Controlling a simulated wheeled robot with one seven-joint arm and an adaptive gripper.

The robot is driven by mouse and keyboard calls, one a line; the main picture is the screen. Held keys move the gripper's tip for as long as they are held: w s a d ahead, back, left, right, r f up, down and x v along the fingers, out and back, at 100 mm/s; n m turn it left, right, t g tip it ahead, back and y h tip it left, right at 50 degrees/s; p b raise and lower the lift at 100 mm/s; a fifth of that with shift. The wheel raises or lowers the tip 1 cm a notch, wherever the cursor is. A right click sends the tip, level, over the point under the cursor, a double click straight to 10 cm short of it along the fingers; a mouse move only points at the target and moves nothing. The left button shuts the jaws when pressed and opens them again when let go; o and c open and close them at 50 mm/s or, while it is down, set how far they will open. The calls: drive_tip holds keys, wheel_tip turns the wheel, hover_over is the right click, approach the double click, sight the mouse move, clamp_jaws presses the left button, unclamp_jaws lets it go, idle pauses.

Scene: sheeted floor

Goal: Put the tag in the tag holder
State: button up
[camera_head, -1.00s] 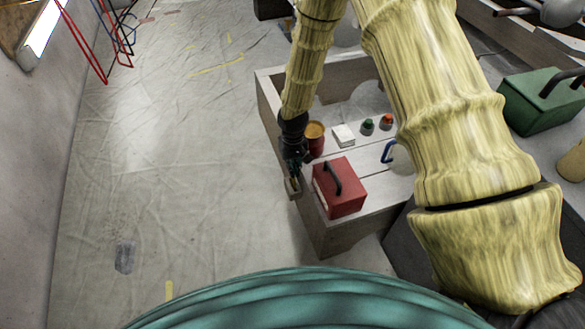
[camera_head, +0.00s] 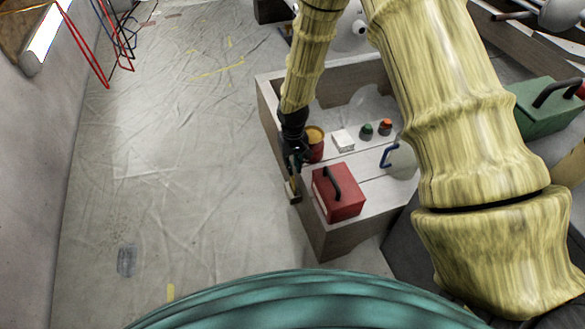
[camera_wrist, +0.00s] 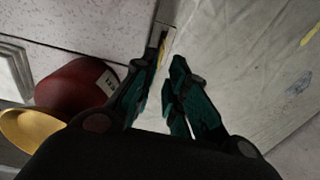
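A small light-brown holder (camera_head: 295,197) is at the left side of the white-topped bench. It also shows at the top of the wrist view (camera_wrist: 172,31). A thin yellow piece, apparently the tag (camera_wrist: 163,38), stands at this holder, just beyond my fingertips; how deep it sits is hard to tell. My gripper (camera_head: 295,172) is above the holder. In the wrist view, my gripper's teal fingers (camera_wrist: 166,66) are apart with an empty gap between them. The left finger hides part of the holder and comes close to the yellow piece.
A red toolbox (camera_head: 339,192) stands right of the holder. A white block (camera_head: 343,140), a green knob (camera_head: 366,131) and a red-orange knob (camera_head: 385,127) lie farther right.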

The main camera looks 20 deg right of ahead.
wheel_tip(320, 180, up, 8)
drive_tip(key=p, duration=0.2)
drive_tip(key=shift+f, duration=0.25)
